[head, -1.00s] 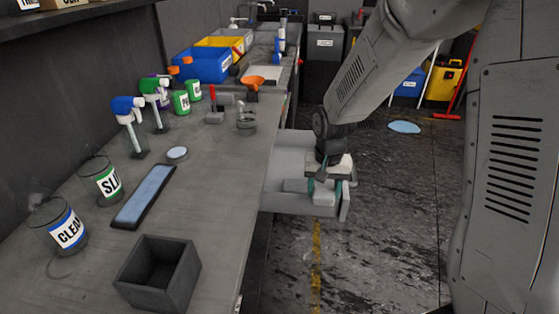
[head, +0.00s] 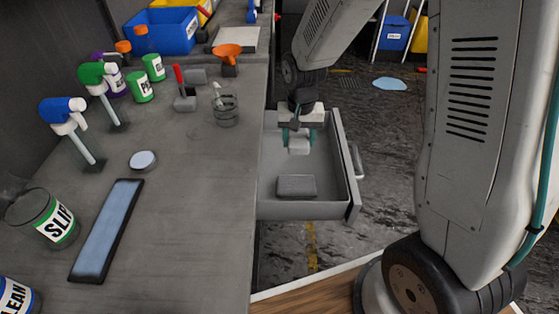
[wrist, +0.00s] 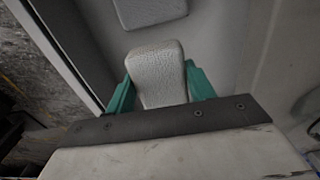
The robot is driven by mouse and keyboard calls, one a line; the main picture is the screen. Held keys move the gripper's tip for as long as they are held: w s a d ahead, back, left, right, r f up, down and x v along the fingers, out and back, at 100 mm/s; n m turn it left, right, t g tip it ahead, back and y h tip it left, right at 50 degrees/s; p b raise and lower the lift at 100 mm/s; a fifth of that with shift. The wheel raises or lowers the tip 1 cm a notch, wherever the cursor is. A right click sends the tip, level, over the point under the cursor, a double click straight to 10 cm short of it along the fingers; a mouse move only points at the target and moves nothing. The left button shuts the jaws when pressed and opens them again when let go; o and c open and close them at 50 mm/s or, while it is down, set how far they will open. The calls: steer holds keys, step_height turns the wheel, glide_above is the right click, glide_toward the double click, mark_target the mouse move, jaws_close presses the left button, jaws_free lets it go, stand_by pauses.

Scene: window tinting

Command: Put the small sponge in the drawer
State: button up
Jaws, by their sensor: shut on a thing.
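The small sponge (head: 298,147) is a pale grey block held between the teal fingers of my gripper (head: 299,138). In the wrist view the sponge (wrist: 157,72) sits between both fingers of my gripper (wrist: 160,85), its textured face showing. The grey drawer (head: 268,206) stands open at the bench's right side. My gripper and the sponge are over the back part of the drawer. I cannot tell the exact height of the sponge above the drawer floor.
A grey block (head: 297,186) lies in the drawer's front part and also shows in the wrist view (wrist: 150,10). The drawer floor around the block is clear.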

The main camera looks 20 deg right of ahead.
mark_target(300, 138)
step_height(300, 138, down, 9)
steer(key=shift+f, duration=0.15)
stand_by(0.4)
steer(key=shift+f, duration=0.1)
steer(key=o, duration=0.9)
step_height(300, 138, up, 12)
steer(key=shift+f, duration=0.15)
steer(key=shift+s+d+r, duration=0.1)
steer(key=shift+r, duration=0.45)
steer(key=s+d+r+n, duration=0.2)
steer(key=s+r, duration=0.8)
steer(key=r, duration=0.3)
steer(key=shift+n+t, duration=0.6)
steer(key=shift+n, duration=0.2)
steer(key=s+r, duration=0.2)
steer(key=s, duration=0.3)
steer(key=s+d+r, duration=0.1)
steer(key=s, duration=0.4)
steer(key=s+r, duration=0.2)
steer(key=s, duration=0.3)
steer(key=shift+s+d+r, duration=0.2)
steer(key=shift+d+r, duration=0.05)
steer(key=shift+r, duration=0.1)
